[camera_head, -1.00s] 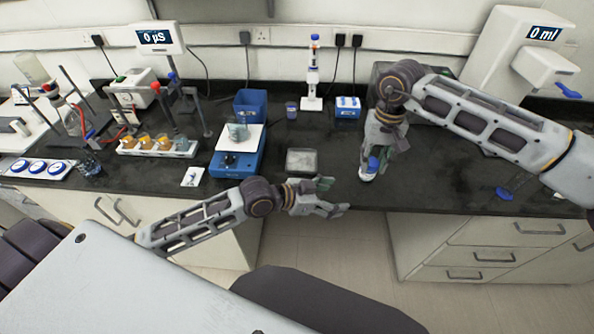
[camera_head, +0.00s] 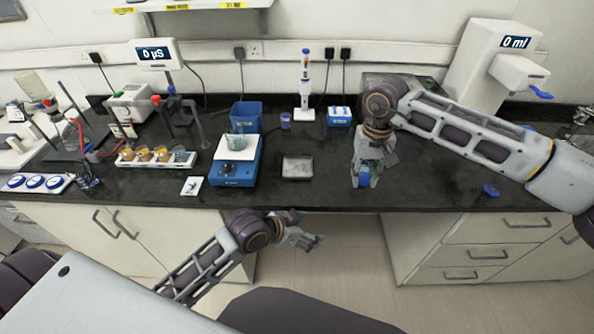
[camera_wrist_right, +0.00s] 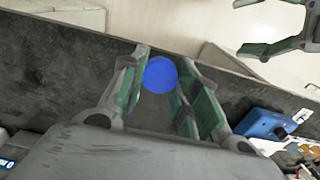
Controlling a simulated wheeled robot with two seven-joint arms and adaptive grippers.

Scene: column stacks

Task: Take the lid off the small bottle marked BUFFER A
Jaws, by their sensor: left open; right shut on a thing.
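My right gripper (camera_head: 366,172) is shut on a small bottle near the bench's front edge. Its round blue lid (camera_head: 364,181) shows between the fingers. The right wrist view shows the blue lid (camera_wrist_right: 159,75) face-on between my right fingertips (camera_wrist_right: 160,80). The bottle's body is hidden behind the lid and fingers, and no label can be read. I cannot tell whether the bottle touches the bench. My left gripper (camera_head: 312,240) is open and empty in front of the bench edge, left of the bottle. It also shows at the right wrist view's upper right (camera_wrist_right: 278,40).
A blue balance (camera_head: 235,168) with a beaker on it and a grey tray (camera_head: 297,168) stand left of the bottle. A blue piece (camera_head: 490,190) lies to the right. A small blue-topped container (camera_head: 285,122) stands behind. The bench around the bottle is mostly clear.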

